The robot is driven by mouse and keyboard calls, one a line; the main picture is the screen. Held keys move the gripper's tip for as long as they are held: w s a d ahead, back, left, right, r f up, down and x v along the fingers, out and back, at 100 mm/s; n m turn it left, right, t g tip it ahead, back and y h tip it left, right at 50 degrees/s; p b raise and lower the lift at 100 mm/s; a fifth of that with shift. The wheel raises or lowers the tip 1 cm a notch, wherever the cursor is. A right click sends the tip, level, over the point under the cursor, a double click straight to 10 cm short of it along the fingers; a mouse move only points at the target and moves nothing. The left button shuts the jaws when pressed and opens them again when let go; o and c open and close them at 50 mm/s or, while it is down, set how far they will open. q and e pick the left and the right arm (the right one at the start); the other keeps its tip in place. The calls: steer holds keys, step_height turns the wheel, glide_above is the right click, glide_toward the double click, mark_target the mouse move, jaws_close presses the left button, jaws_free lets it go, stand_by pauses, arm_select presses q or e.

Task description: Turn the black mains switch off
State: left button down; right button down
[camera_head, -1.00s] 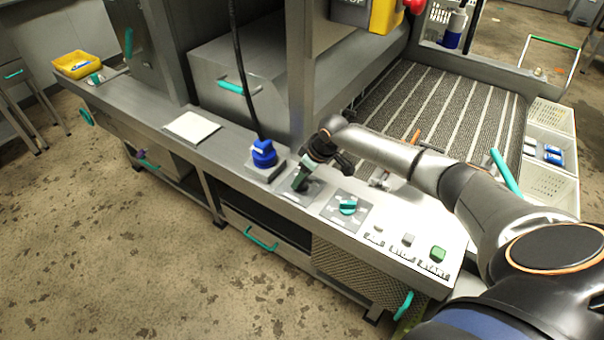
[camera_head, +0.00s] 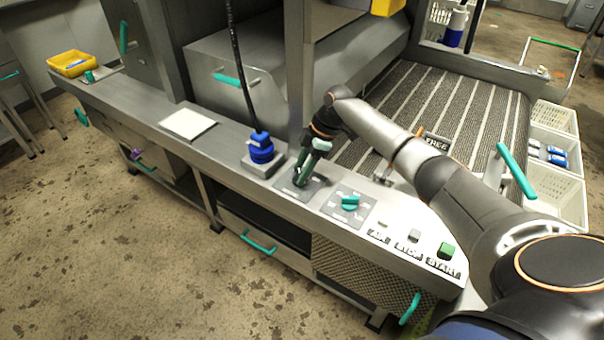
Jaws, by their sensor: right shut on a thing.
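My right gripper (camera_head: 299,182) reaches down onto a grey plate (camera_head: 316,190) on the front ledge, between the blue plug and the teal knob. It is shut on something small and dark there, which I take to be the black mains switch. The fingers hide nearly all of the switch, so its position cannot be read. My left gripper is not in view.
A blue plug (camera_head: 261,148) with a black cable stands just left of my right gripper. To its right are a teal knob (camera_head: 350,202), a grey STOP button (camera_head: 414,236) and a green START button (camera_head: 446,250). A white sheet (camera_head: 187,124) lies further left.

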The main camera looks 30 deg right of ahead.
steer(key=shift+n, duration=0.4)
steer(key=shift+c, duration=1.4)
jaws_free()
steer(key=v, duration=1.2)
steer(key=shift+r, duration=0.25)
